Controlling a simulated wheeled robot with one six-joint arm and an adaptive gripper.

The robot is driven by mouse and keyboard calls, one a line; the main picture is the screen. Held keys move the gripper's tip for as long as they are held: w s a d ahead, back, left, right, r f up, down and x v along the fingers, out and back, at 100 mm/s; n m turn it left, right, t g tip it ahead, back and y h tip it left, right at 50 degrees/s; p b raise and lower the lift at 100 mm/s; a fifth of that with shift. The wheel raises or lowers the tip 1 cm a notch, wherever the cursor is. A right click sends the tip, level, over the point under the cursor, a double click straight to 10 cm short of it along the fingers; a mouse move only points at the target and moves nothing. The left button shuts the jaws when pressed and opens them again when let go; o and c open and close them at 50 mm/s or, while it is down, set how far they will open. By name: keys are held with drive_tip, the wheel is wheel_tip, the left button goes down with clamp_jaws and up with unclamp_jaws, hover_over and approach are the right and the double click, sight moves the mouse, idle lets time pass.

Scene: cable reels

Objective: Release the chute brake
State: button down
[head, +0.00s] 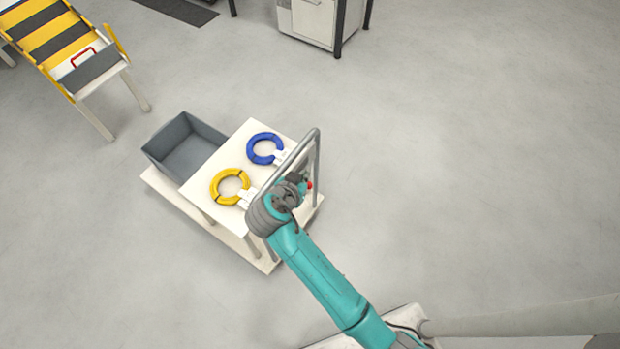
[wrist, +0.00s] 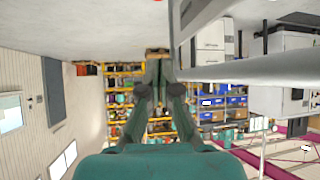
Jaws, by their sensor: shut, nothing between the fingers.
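The chute (head: 50,38) stands at the top left in the head view, with yellow and black stripes on its bed. A red U-shaped handle (head: 83,56) shows near its lower end; I cannot tell whether it is the brake. My gripper (head: 292,188) is over the near end of the cart, far from the chute, partly hidden by my arm. In the wrist view my gripper's fingers (wrist: 158,58) are together with nothing between them. A small red knob (head: 309,184) shows beside my gripper; what it belongs to is unclear.
A white cart (head: 220,150) carries a yellow cable ring (head: 216,181), a blue cable ring (head: 254,143) and an empty grey bin (head: 157,150). Its metal push bar (head: 300,150) rises close by my gripper. The floor to the right and between cart and chute is clear.

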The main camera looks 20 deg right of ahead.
sight(311, 184)
drive_tip(key=shift+w+d+f, duration=0.5)
drive_tip(key=shift+w+f, duration=0.05)
drive_tip(key=shift+f, duration=0.85)
drive_tip(key=shift+w+d+f, duration=0.55)
drive_tip(key=shift+w+f, duration=0.05)
drive_tip(key=shift+f, duration=0.75)
drive_tip(key=shift+w+d+f, duration=0.5)
drive_tip(key=shift+w+f, duration=0.05)
drive_tip(key=shift+f, duration=0.85)
drive_tip(key=shift+s+a+m+g+h, duration=0.2)
drive_tip(key=shift+s+m+g+h, duration=0.1)
drive_tip(key=shift+m+g+h, duration=0.4)
drive_tip(key=shift+s+a+m+g, duration=0.3)
drive_tip(key=shift+m+g, duration=0.1)
drive_tip(key=shift+m, duration=0.4)
drive_tip(key=shift+s+a, duration=0.45)
drive_tip(key=shift+s, duration=0.15)
drive_tip(key=shift+w+d, duration=0.1)
drive_tip(key=shift+w, duration=0.05)
